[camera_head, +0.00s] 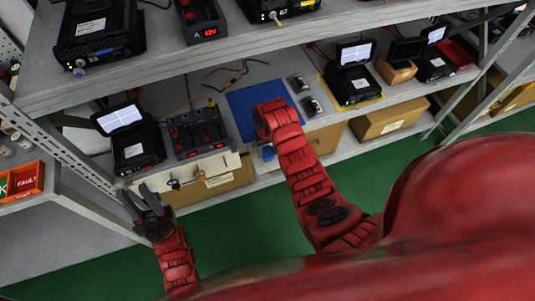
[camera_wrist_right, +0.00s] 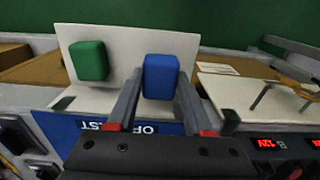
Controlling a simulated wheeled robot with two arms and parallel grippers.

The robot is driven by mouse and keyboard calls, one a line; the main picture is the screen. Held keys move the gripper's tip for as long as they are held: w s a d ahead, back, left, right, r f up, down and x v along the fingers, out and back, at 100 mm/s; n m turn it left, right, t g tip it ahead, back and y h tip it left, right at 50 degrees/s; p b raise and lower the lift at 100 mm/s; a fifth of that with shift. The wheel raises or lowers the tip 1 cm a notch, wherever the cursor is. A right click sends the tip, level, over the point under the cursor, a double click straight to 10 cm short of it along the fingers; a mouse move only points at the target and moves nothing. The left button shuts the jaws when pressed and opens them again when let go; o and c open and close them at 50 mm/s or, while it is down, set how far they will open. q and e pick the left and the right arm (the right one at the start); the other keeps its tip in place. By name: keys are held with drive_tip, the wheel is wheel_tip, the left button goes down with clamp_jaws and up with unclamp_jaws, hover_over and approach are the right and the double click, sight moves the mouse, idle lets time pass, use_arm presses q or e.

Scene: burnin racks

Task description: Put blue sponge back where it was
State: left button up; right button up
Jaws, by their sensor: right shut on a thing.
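The blue sponge (camera_wrist_right: 161,77) is between the fingertips of my right gripper (camera_wrist_right: 158,88) in the right wrist view, and the gripper is shut on it. Behind and around it is a white holder (camera_wrist_right: 118,50) with an upright back panel. A green sponge (camera_wrist_right: 88,61) stands against that panel, left of the blue one. In the head view my right arm reaches to the shelf edge by the blue mat, and a small bit of blue (camera_head: 268,153) shows there. My left gripper (camera_head: 138,196) is open and empty in front of the shelf's left part.
A blue mat (camera_head: 240,102) with lettering lies on the shelf. A red-and-black device (camera_head: 197,130) and a black unit with a raised screen (camera_head: 137,148) stand left of it. Another screen unit (camera_head: 352,85) stands right. Cardboard boxes (camera_head: 390,118) sit below. An upper shelf hangs overhead.

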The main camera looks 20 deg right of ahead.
sight(267, 152)
wheel_tip(267, 152, down, 2)
drive_tip(key=shift+s+f, duration=0.1)
drive_tip(key=shift+f, duration=0.35)
drive_tip(key=shift+f, duration=0.1)
drive_tip(key=o, duration=1.2)
